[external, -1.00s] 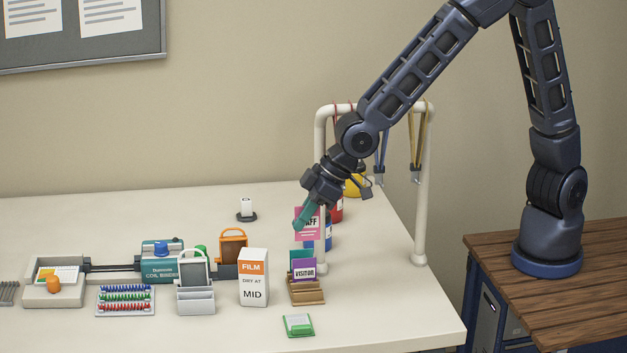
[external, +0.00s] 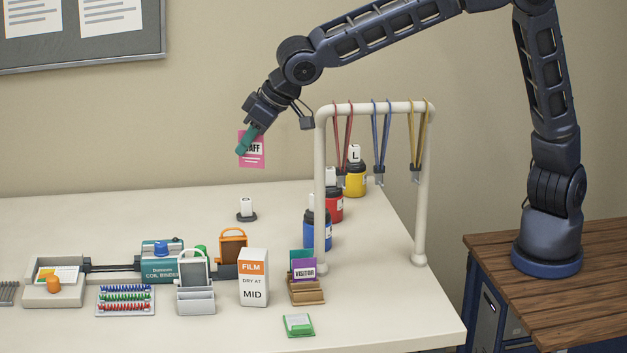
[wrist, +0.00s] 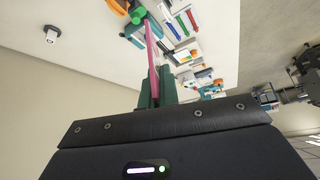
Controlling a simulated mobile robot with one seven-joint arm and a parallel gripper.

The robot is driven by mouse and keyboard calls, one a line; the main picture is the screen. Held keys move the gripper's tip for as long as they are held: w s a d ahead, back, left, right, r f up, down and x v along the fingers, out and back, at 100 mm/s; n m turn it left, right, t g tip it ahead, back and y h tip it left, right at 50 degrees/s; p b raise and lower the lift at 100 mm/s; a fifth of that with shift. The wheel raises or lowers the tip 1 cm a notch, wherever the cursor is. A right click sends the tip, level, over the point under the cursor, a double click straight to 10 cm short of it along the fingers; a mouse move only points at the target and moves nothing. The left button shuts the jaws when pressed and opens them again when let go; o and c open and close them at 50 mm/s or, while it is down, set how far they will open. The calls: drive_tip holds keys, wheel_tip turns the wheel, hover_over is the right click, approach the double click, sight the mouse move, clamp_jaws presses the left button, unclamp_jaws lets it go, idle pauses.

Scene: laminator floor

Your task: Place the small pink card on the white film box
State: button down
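The small pink card (external: 252,158), with STAFF lettering partly covered by a finger, is held in my gripper (external: 247,140) high above the table. My gripper is shut on it by its upper part, and the card hangs down. In the wrist view the pink card (wrist: 152,50) shows edge-on between the teal fingers (wrist: 157,88). The white film box (external: 254,285), with an orange FILM label and the words DRY AT MID, stands upright at the front of the table. Its top is bare, below the card.
A wooden card holder (external: 306,292) with a purple VISITOR card stands right of the box. A grey tray holder (external: 196,297) and an orange-framed item (external: 233,245) stand left and behind. A white lanyard rack (external: 320,190) rises at right. A green-edged card (external: 298,325) lies in front.

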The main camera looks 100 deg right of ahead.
drive_tip(key=shift+w+r, duration=0.1)
drive_tip(key=shift+w, duration=0.15)
wheel_tip(320, 180, down, 20)
drive_tip(key=shift+r, duration=0.25)
drive_tip(key=shift+f, duration=0.1)
drive_tip(key=c, duration=1.6)
unclamp_jaws()
drive_tip(key=shift+c, duration=0.2)
drive_tip(key=v, duration=1.2)
drive_tip(key=shift+a, duration=0.1)
